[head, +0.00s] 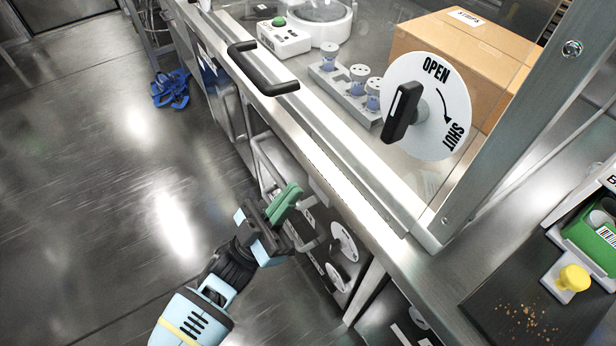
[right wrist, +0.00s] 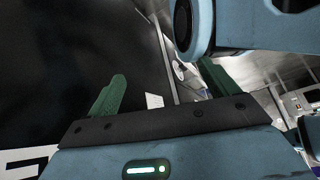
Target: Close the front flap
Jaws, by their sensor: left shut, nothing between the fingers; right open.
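A clear front panel in a metal frame (head: 325,140) carries a black bar handle (head: 262,75) on its left. I take this panel to be the front flap, though how far open it stands is hard to tell. A white dial (head: 445,105) with a black knob is marked OPEN and SHUT, with an arrow from OPEN towards SHUT. My left gripper (head: 287,202), with green fingers, is shut and empty, below the bench edge and apart from the handle. My right gripper (right wrist: 162,88) is open and empty in the right wrist view; the head view does not show it.
Behind the panel are a cardboard box (head: 450,50), a rack of small jars (head: 345,92) and a device with a green button (head: 285,40). Metal rails and smaller dials (head: 343,242) lie close to my left gripper. Blue coiled cord (head: 170,90) lies on the open floor.

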